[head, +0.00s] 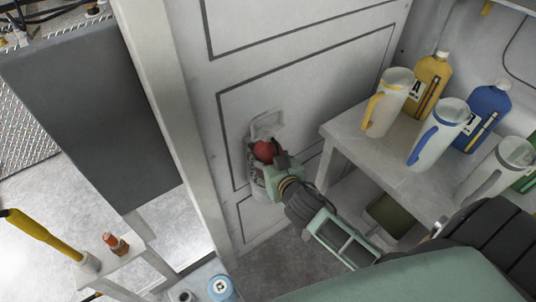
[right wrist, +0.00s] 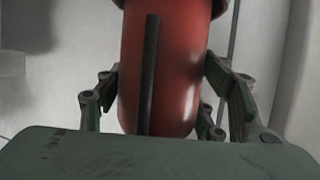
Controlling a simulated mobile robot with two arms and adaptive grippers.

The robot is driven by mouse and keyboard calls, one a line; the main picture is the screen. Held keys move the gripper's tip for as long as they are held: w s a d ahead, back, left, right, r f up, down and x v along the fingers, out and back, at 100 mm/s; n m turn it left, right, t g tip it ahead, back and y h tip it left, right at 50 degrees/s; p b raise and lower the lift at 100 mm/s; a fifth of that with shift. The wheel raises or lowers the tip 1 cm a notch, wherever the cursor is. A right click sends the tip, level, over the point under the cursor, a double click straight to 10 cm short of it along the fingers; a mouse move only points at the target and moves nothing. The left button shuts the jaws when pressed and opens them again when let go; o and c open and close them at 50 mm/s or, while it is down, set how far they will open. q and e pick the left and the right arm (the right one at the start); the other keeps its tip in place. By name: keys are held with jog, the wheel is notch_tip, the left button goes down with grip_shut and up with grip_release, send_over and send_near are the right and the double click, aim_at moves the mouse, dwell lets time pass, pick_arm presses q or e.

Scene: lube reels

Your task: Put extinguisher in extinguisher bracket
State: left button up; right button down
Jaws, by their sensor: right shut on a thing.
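The red extinguisher (head: 265,150) is at the grey panelled door or wall, held by my right gripper (head: 271,172). In the right wrist view the extinguisher (right wrist: 172,70) is upright between the two fingers, with a black strip down its front. The fingers show on both sides of it. A pale bracket (head: 268,124) on the wall shows just behind and above the extinguisher. The gripper hides its lower part, so I cannot tell whether the extinguisher is seated in it. My left gripper is not in view.
A grey bench (head: 352,150) at right holds pale jugs, a yellow bottle (head: 432,80) and a blue bottle (head: 487,112). A white post (head: 165,110) stands left of the wall. A small stand (head: 125,262) with a yellow-handled tool (head: 40,232) is at lower left.

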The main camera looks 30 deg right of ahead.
jog(key=c, duration=0.9)
grip_release()
jog(key=shift+c, duration=0.2)
jog(key=o, duration=0.5)
jog(key=shift+c, duration=0.2)
jog(key=b+v, duration=0.1)
jog(key=v, duration=1.1)
jog(key=s+f+n+g+y, duration=0.1)
jog(key=s+f+g, duration=0.25)
jog(key=f, duration=1.25)
jog(key=s+f+n+g, duration=0.1)
jog(key=s+f+g, duration=0.25)
jog(key=f, duration=1.35)
jog(key=s+f+n+g, duration=0.1)
jog(key=s+f+g, duration=0.1)
jog(key=s+f, duration=0.7)
jog(key=s+a+f+g, duration=0.1)
jog(key=s+f+g, duration=0.2)
jog(key=s+f, duration=0.7)
jog(key=s, duration=0.8)
jog(key=shift+f+n+y, duration=0.3)
jog(key=shift+f+n, duration=0.05)
jog(key=shift+n, duration=0.05)
